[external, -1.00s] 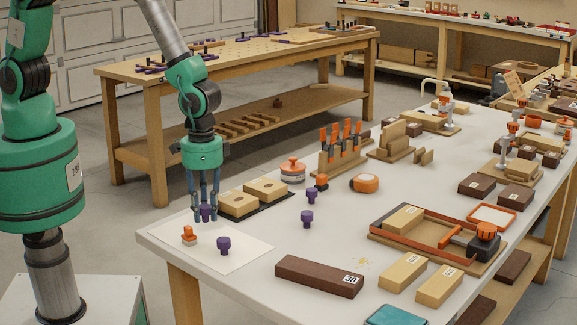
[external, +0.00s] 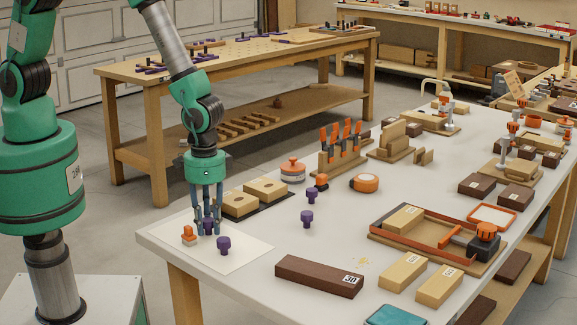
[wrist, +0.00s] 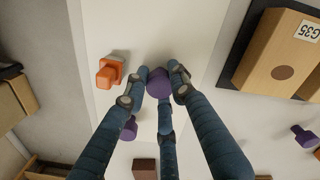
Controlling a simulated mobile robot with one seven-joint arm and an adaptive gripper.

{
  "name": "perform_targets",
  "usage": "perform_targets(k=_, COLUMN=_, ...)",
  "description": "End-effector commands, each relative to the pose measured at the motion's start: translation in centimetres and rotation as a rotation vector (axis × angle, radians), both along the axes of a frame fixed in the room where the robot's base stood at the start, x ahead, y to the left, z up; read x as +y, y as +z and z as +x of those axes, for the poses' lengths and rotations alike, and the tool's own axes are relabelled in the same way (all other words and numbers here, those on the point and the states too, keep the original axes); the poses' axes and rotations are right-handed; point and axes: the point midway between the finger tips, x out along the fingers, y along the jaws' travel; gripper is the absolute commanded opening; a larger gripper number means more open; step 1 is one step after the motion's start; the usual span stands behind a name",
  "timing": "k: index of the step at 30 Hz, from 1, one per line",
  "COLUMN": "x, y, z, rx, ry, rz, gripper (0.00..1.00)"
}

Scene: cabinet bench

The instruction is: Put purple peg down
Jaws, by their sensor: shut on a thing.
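My gripper (external: 208,231) is shut on a purple peg (external: 208,224), which sits between its fingers just above or on the white sheet (external: 255,246); I cannot tell whether it touches. In the wrist view the held purple peg (wrist: 158,82) shows between the blue fingers. A second purple peg (external: 223,244) stands on the sheet in front of the gripper.
An orange and white piece (external: 189,236) stands on the sheet just left of my gripper. Two wooden blocks with holes (external: 240,202) lie on a dark mat behind it. A long brown block (external: 318,276) lies to the front right.

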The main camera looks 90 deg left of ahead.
Motion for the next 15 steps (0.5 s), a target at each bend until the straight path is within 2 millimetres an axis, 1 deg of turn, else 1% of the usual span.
perform_targets(k=9, x=0.00, y=-0.31, z=0.00, rx=0.000, ry=0.000, rz=0.000, gripper=0.09)
perform_targets(k=10, x=0.00, y=-0.25, z=0.01, rx=0.000, ry=0.000, rz=0.000, gripper=0.31)
perform_targets(k=12, x=0.00, y=-0.22, z=0.01, rx=0.000, ry=0.000, rz=0.000, gripper=0.43)
perform_targets(k=15, x=0.00, y=-0.21, z=0.01, rx=0.000, ry=0.000, rz=0.000, gripper=0.43)
